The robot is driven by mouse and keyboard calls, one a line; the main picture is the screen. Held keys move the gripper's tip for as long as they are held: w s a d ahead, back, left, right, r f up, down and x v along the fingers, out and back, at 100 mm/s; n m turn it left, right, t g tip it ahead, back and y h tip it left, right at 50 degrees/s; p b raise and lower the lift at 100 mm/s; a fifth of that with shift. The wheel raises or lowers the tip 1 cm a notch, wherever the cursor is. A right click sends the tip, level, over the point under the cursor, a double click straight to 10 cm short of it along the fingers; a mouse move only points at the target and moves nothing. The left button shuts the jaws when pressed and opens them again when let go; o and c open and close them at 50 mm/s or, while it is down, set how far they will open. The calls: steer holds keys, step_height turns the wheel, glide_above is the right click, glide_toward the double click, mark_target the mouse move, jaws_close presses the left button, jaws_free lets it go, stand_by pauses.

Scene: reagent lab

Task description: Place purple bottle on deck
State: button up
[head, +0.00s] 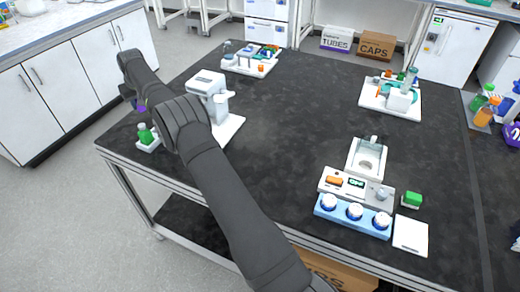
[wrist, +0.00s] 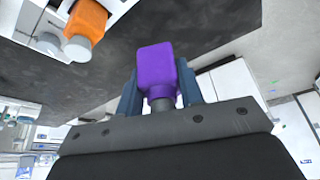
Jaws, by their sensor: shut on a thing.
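My gripper (wrist: 160,92) is shut on the purple bottle (wrist: 155,66), with a blue finger on each side of it. The bottle's dark neck end points toward the gripper body in the wrist view. In the head view, only a small purple part of the bottle (head: 141,107) shows beside my arm, above the left end of the dark bench. My arm hides most of the gripper there. I cannot tell which surface is the deck.
A green bottle (head: 145,133) stands on a small white tray (head: 150,147) at the bench's left edge. A white instrument (head: 208,83) stands just right of my forearm. The wrist view shows an orange bottle (wrist: 88,20) at upper left. The bench's middle (head: 290,120) is clear.

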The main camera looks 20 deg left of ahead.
steer(key=shift+s+a+f, duration=0.1)
steer(key=shift+s, duration=0.05)
steer(key=shift+f, duration=5)
steer(key=shift+f, duration=0.2)
steer(key=o, duration=1.1)
steer(key=shift+r, duration=0.1)
steer(key=shift+d+r, duration=0.2)
steer(key=shift+r, duration=0.35)
steer(key=v, duration=1.1)
